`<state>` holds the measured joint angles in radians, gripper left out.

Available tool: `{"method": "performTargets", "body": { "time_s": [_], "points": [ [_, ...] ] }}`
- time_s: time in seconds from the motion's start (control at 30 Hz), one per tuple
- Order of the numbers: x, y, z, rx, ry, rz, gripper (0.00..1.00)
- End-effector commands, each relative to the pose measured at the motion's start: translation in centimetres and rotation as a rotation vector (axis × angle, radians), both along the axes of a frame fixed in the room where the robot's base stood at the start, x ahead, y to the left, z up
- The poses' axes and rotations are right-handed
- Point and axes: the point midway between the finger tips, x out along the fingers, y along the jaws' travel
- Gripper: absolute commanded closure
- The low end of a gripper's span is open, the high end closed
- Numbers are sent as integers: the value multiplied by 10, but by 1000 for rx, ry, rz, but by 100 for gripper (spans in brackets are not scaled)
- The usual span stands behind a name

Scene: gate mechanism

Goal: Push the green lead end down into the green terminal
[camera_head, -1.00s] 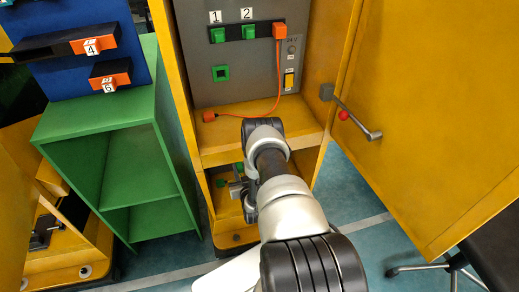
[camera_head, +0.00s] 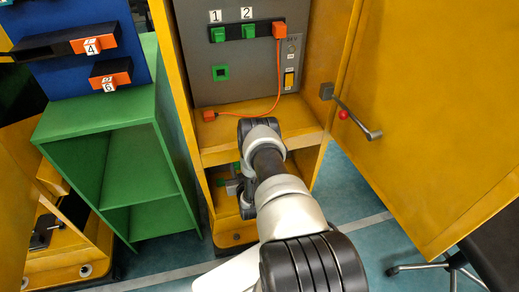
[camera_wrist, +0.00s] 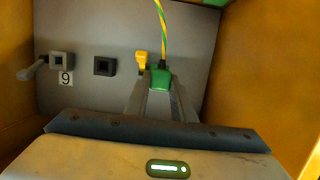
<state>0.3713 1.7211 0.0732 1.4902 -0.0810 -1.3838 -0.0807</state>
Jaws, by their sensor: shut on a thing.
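The green lead end (camera_wrist: 160,77) is between my fingertips in the wrist view, with a yellow-and-green striped wire (camera_wrist: 161,28) running up from it. My gripper (camera_wrist: 158,88) is shut on it, in front of a grey back panel. No green terminal shows in the wrist view; whether one lies hidden behind the lead end I cannot tell. In the head view my arm reaches into the cabinet's lower compartment and largely hides the grip. A square green socket (camera_head: 220,73) is on the upper panel.
In the wrist view, a yellow piece (camera_wrist: 142,61) stands just left of the lead end. A dark square socket (camera_wrist: 104,66), a grey socket (camera_wrist: 61,60) above label 9 and a lever (camera_wrist: 33,70) lie further left. The yellow cabinet door (camera_head: 420,120) stands open at right.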

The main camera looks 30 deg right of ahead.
Motion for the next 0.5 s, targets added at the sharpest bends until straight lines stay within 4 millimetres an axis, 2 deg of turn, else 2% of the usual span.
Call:
{"method": "performTargets", "body": {
  "time_s": [0.5],
  "points": [
    [19, -5, -1, -1, -2, 0, 100]
  ]
}}
